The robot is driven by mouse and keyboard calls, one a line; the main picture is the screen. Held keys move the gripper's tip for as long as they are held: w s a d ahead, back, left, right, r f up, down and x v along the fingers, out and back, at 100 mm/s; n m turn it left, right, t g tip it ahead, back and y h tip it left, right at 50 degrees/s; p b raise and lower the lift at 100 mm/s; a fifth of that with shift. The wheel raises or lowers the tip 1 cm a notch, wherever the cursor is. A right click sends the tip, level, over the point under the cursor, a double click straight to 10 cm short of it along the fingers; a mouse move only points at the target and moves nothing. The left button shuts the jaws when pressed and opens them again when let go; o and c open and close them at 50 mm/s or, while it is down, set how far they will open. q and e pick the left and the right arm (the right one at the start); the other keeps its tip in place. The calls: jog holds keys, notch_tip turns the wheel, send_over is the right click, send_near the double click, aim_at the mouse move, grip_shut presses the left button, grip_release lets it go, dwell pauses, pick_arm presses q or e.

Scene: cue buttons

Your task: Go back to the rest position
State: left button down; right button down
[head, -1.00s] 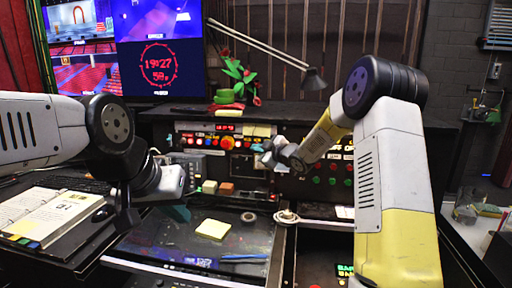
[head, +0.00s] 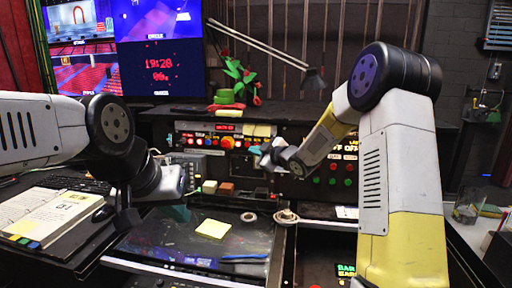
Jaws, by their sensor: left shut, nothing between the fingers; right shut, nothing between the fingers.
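My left gripper (head: 178,211) hangs at the end of the white and black arm from the left, above the desk's left part. It is shut, with nothing seen in it. My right gripper (head: 266,160) is at the end of the white and yellow arm from the right, in front of the button console (head: 325,172). It is small in view and shut, with nothing seen in it. Red and green buttons show on the console to the right of it. A lit orange-red button (head: 227,143) shows to its left.
An open book (head: 40,215) lies at the left with a dark mouse (head: 103,213) beside it. Yellow notes (head: 213,229) and a tape roll (head: 248,217) lie on the dark desk panel. A lamp (head: 314,82) and screens (head: 160,50) stand behind.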

jog(key=s+d+r+m+g+h, duration=0.1)
jog(key=s+d+r+m+h, duration=0.3)
jog(key=s+d, duration=0.25)
jog(key=s+d+r+m+h, duration=0.3)
jog(key=s+d+m, duration=0.1)
jog(key=s+d, duration=0.25)
jog(key=s+f+m+g, duration=0.2)
jog(key=s+m+g, duration=0.1)
jog(key=s, duration=1.1)
jog(key=s+f+m+g, duration=0.2)
jog(key=s+m+g, duration=0.1)
jog(key=s, duration=1.2)
jog(key=shift+d+m, duration=0.3)
jog(key=shift+m, duration=0.2)
jog(key=shift+r, duration=0.1)
dwell(3.0)
